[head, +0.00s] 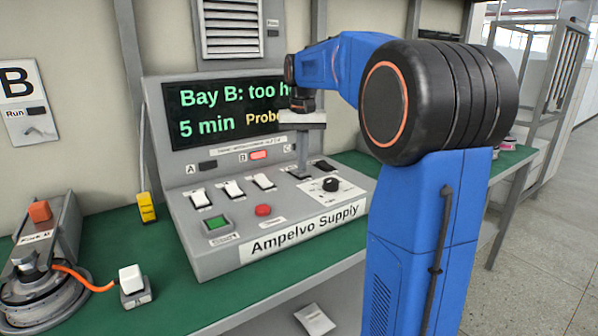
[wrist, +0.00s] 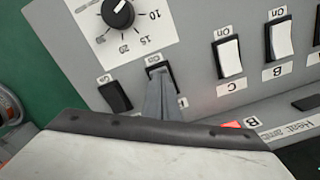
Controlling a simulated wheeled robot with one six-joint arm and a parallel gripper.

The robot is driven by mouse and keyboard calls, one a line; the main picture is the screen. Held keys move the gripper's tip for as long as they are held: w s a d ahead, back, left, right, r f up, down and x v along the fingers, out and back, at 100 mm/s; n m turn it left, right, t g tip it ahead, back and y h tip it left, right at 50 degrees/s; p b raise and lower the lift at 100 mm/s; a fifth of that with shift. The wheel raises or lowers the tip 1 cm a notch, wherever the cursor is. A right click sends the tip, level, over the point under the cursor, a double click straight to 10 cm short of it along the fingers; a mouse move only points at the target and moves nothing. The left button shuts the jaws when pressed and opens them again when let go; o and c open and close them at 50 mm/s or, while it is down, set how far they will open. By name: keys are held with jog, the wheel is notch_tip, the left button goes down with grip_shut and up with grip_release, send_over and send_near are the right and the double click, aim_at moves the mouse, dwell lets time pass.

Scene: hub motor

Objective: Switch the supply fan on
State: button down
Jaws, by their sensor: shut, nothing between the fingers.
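The grey control box labelled Ampelvo Supply (head: 300,228) stands on the green bench. My gripper (head: 302,172) points down at its sloped top, fingers together and empty.
White rockers marked B (wrist: 281,40) and C (wrist: 229,57) are close by. A dial (head: 331,185), green button (head: 216,222) and red button (head: 263,210) share the box. The display (head: 215,110) reads "Bay B: too h…", partly hidden by my arm. A vent (head: 232,28) is above.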

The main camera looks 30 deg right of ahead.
jog(key=shift+f, duration=0.4)
dwell(0.3)
notch_tip(320, 180, up, 7)
dwell(0.9)
dwell(0.5)
